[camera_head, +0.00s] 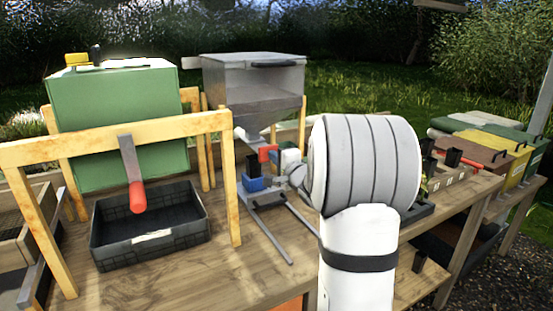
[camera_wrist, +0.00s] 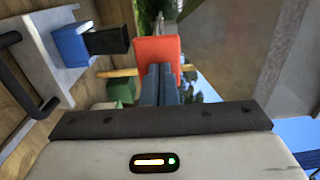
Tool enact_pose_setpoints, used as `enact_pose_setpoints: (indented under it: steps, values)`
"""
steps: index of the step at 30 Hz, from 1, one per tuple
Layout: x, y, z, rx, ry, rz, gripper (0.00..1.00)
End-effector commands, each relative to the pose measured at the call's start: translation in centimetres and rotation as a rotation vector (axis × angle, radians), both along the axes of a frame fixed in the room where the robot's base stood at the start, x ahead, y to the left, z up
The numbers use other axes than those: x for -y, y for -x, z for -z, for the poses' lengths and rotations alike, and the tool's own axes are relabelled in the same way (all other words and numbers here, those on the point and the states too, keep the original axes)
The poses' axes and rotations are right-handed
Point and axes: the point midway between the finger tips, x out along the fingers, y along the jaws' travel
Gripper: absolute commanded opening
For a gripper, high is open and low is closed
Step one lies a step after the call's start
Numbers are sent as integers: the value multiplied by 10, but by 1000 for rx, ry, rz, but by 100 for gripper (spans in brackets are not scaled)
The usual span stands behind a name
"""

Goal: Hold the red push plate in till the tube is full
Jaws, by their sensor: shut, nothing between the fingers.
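The red push plate (camera_head: 267,153) is below the grey hopper (camera_head: 255,85), and it also shows in the wrist view (camera_wrist: 157,47). My gripper (camera_wrist: 158,70) is shut and empty, its two blue-grey fingers side by side. The fingertips overlap the face of the red plate in the wrist view and look to be against it; firm contact cannot be told. A black tube (camera_wrist: 107,41) stands in a blue holder (camera_wrist: 70,45) beside the plate. The holder also shows in the head view (camera_head: 253,183). The inside of the tube and its fill level are hidden.
A wooden frame (camera_head: 120,138) with a hanging red-handled tool (camera_head: 134,180) stands over a black crate (camera_head: 150,236) at left. A green box (camera_head: 118,125) is behind it. Bins (camera_head: 490,140) stand at far right.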

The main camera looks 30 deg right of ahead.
Motion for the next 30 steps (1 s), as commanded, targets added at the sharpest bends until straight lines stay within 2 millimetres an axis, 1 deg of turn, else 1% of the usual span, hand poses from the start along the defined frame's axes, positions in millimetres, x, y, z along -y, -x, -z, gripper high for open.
enact_pose_setpoints:
  steps: [2,9,11,30]
  values:
    - [0,-3,-1,0,0,0,0]
    - [-1,-31,-2,0,-1,-1,0]
    - [-1,-34,-1,0,-1,0,0]
    - [-1,-35,-3,6,1,-1,0]
